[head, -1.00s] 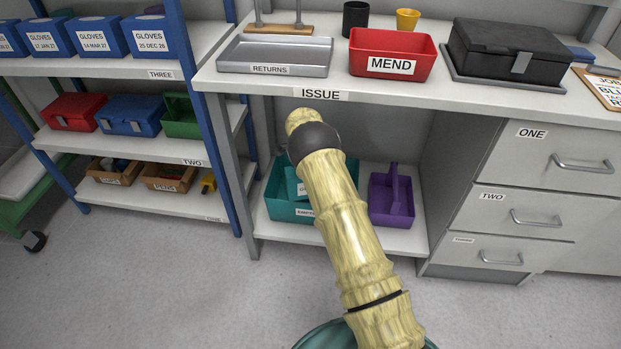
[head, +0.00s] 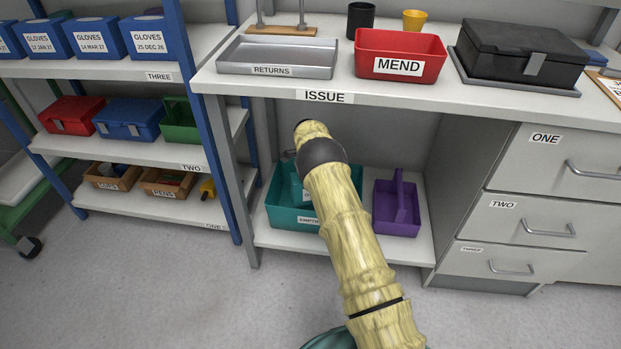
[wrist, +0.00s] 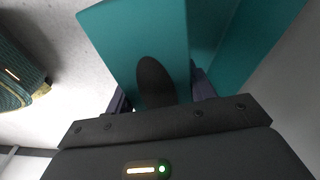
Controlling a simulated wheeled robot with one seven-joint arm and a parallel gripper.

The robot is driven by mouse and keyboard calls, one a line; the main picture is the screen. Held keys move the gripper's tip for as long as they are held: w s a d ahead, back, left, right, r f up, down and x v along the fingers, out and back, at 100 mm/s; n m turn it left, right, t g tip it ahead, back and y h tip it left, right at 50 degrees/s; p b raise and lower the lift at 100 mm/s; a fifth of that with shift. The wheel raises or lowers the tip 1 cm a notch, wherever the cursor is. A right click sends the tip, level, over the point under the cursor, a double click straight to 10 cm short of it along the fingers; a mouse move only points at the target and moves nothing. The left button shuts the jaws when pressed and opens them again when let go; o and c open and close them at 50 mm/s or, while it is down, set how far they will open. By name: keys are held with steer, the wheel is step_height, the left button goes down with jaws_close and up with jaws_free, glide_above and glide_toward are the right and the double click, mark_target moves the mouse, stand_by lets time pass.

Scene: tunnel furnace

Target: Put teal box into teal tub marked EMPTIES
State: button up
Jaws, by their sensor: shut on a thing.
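The teal tub marked EMPTIES (head: 284,217) stands on the low shelf under the ISSUE bench. The teal box (head: 297,188) is at the tub's opening in the head view, partly behind my arm. In the wrist view the teal box (wrist: 130,35) fills the upper middle. My gripper (wrist: 155,82) is shut on it, with one dark finger pad against its face. A larger teal surface, apparently the tub (wrist: 262,40), lies just right of the box. My arm hides the gripper in the head view, and I cannot tell whether the box touches the tub's floor.
A purple caddy (head: 397,207) stands right of the tub on the same shelf. The ISSUE bench top (head: 400,93) overhangs both, with a red MEND bin (head: 400,57) and a RETURNS tray (head: 277,57) on it. Drawers (head: 540,170) close off the right side. The floor in front is clear.

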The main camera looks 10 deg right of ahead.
steer(key=shift+d+f+b, duration=0.15)
steer(key=shift+f+b, duration=0.15)
steer(key=shift+f, duration=0.55)
steer(key=shift+a+f+b, duration=0.15)
steer(key=shift+f+b, duration=0.3)
steer(key=shift+f, duration=0.4)
steer(key=shift+a+f+b, duration=0.1)
steer(key=shift+f+b, duration=0.3)
steer(key=shift+f, duration=0.45)
steer(key=shift+w+f+b, duration=0.15)
steer(key=shift+f+b, duration=0.6)
steer(key=shift+f, duration=0.6)
steer(key=shift+a+f+b, duration=0.25)
steer(key=shift+f+b, duration=0.15)
steer(key=shift+f, duration=0.25)
steer(key=shift+s+d+f+b, duration=0.1)
steer(key=shift+f+b, duration=0.8)
steer(key=shift+f, duration=0.4)
steer(key=shift+s+d+f+b, duration=0.1)
steer(key=shift+f+b, duration=0.75)
steer(key=shift+f, duration=0.4)
steer(key=o, duration=1.1)
steer(key=shift+c, duration=0.2)
